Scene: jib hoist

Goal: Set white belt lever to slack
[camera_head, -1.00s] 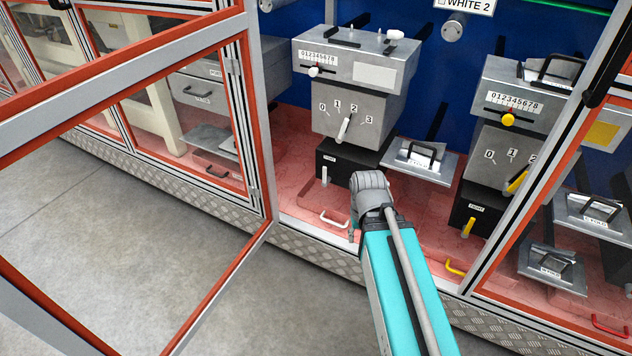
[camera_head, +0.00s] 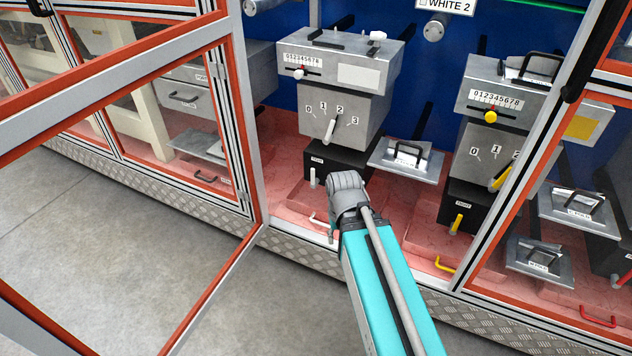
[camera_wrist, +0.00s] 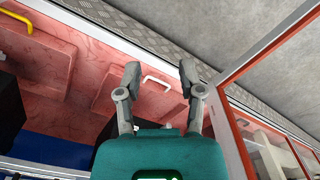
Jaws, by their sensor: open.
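A short white lever (camera_head: 313,176) stands upright on the front of a black box (camera_head: 342,166) under the left grey machine, beside a small label too small to read surely. A longer white lever (camera_head: 330,130) sits on the 0–3 scale above it. My gripper (camera_wrist: 160,74) is open and empty in the wrist view. A white loop handle (camera_wrist: 156,81) shows between its fingertips, beyond them on the red floor. In the head view my wrist hides most of the gripper, which is low in front of the black box, near the white loop handle (camera_head: 318,220).
An open red-edged door frame (camera_head: 246,130) stands left of my arm. A grey plate with a black handle (camera_head: 405,160) is right of the black box. A second machine with a yellow lever (camera_head: 457,224) stands farther right behind a frame post (camera_head: 527,180).

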